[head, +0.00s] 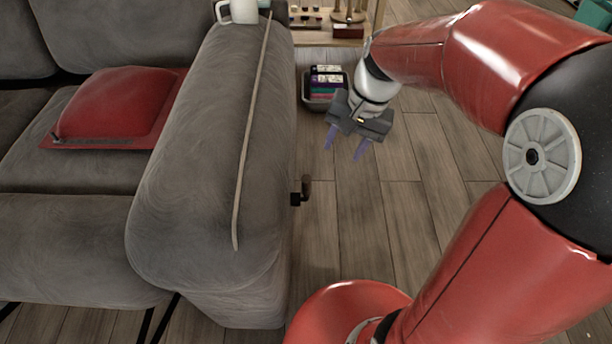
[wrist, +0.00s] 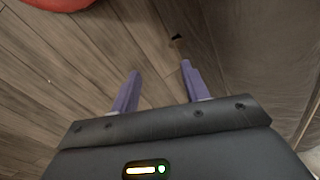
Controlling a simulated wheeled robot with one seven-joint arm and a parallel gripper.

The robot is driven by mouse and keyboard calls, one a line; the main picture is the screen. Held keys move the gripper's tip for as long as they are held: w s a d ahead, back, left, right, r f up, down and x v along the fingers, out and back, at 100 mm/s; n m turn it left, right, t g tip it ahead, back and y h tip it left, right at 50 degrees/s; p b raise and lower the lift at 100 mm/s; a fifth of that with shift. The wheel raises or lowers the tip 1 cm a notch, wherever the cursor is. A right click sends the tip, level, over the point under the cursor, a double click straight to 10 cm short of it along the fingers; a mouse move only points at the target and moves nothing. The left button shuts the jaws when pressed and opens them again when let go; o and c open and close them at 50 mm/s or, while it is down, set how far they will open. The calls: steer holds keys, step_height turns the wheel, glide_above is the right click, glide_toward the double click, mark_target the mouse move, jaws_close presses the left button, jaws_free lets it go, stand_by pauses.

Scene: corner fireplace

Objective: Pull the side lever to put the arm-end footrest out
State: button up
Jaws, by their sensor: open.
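In the wrist view a small dark and brown piece, likely this lever (wrist: 177,41), shows beyond the fingertips, by the grey sofa side (wrist: 265,60). My gripper (head: 343,155) is open and empty over the floor, beyond the lever and to its right in the head view. Its two purple fingers point down and, in the wrist view (wrist: 160,70), stand apart with only floor between them. I cannot make out a separate footrest.
A thin stick (head: 254,110) and a white mug (head: 240,11) lie on the sofa arm. A red cushion (head: 110,105) is on the seat. A dark basket of colourful items (head: 312,102) and a wooden shelf (head: 320,37) stand behind my gripper.

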mark_target(306, 195)
steer(key=w+a+f+m+g+b, duration=0.1)
steer(key=a+f, duration=0.1)
steer(key=f, duration=0.5)
steer(key=w+a+f+m+g+y+b, duration=0.1)
steer(key=w+a+f, duration=0.1)
steer(key=f, duration=0.5)
steer(key=w+a+f+g+b, duration=0.1)
steer(key=w+a+f, duration=0.1)
steer(key=f, duration=0.5)
steer(key=shift+w+a+f+m, duration=0.1)
steer(key=shift+w+a+m, duration=0.1)
steer(key=shift+a, duration=0.2)
steer(key=shift+w+a+f+m, duration=0.1)
steer(key=shift+a+m, duration=0.1)
steer(key=shift+a, duration=0.2)
steer(key=shift+r, duration=0.1)
jaws_close()
